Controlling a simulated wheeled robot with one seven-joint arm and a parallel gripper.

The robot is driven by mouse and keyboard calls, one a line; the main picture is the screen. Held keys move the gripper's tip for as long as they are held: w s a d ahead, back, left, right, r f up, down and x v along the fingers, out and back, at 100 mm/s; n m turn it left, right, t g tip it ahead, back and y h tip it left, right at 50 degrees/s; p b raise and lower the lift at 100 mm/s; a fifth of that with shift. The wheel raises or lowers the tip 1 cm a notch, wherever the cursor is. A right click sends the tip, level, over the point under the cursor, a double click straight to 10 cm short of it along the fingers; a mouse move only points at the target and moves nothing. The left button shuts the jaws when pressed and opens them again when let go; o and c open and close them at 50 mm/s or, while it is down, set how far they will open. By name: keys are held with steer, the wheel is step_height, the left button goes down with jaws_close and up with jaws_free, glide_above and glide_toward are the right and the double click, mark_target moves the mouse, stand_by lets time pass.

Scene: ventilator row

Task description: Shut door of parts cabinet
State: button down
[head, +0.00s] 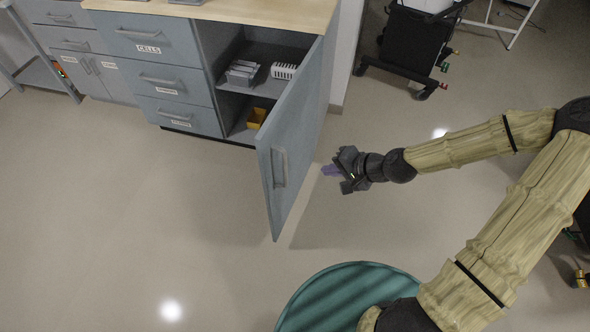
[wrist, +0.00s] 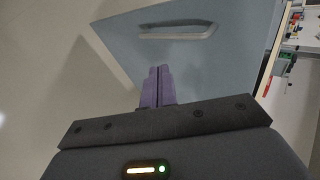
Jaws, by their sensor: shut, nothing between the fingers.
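The parts cabinet (head: 228,60) is a blue-grey unit with a pale wood top. Its door (head: 294,130) stands wide open, hinged at the right side of the opening and swung out toward me. A bar handle (head: 280,167) is on the door face I see. The door and handle (wrist: 178,32) also fill the upper part of the wrist view. My gripper (head: 326,170), with purple fingers (wrist: 157,88), is just right of the door on the handle side, pointing at it. The fingers are shut and empty. I cannot tell whether they touch the door.
Grey bins (head: 242,73), a white basket (head: 283,71) and a yellow bin (head: 257,117) are inside the cabinet. A teal round surface (head: 345,290) is in front. A black wheeled cart (head: 412,45) stands at upper right. Floor left of the door is clear.

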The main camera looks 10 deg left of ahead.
steer(key=a+r+b+x, duration=0.1)
steer(key=r+x, duration=0.1)
steer(key=x, duration=1.1)
steer(key=shift+w+a, duration=0.25)
steer(key=shift+a, duration=0.05)
steer(key=shift+w+a, duration=0.1)
